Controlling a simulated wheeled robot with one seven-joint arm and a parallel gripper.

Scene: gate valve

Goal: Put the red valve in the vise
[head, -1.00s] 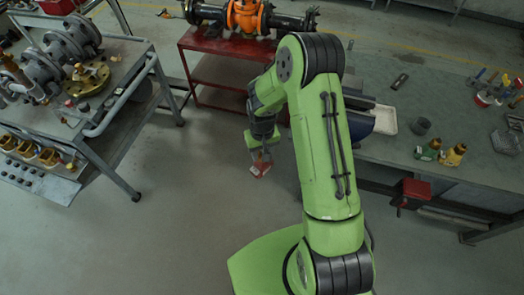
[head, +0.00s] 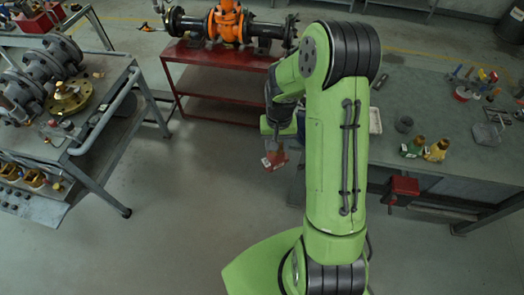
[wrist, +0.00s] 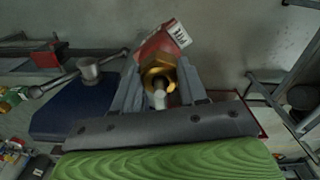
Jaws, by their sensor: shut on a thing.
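The red valve (head: 276,159) is held in my gripper (head: 274,143), in the air over the floor left of the grey workbench. In the wrist view, the valve's red body (wrist: 162,44) with a white label is at the far end of its brass fitting (wrist: 158,72). My gripper's fingers (wrist: 159,88) are shut on the valve, one on each side. The vise (wrist: 72,108) is in the wrist view at left, with a dark blue body and a grey screw with a bar handle. The gripper is apart from it. My arm hides the vise in the head view.
The grey workbench (head: 465,130) at right holds a green valve (head: 411,147), a yellow valve (head: 437,149) and tools. A red stand (head: 213,88) is behind and a loaded cart (head: 105,92) at left. Floor between is clear.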

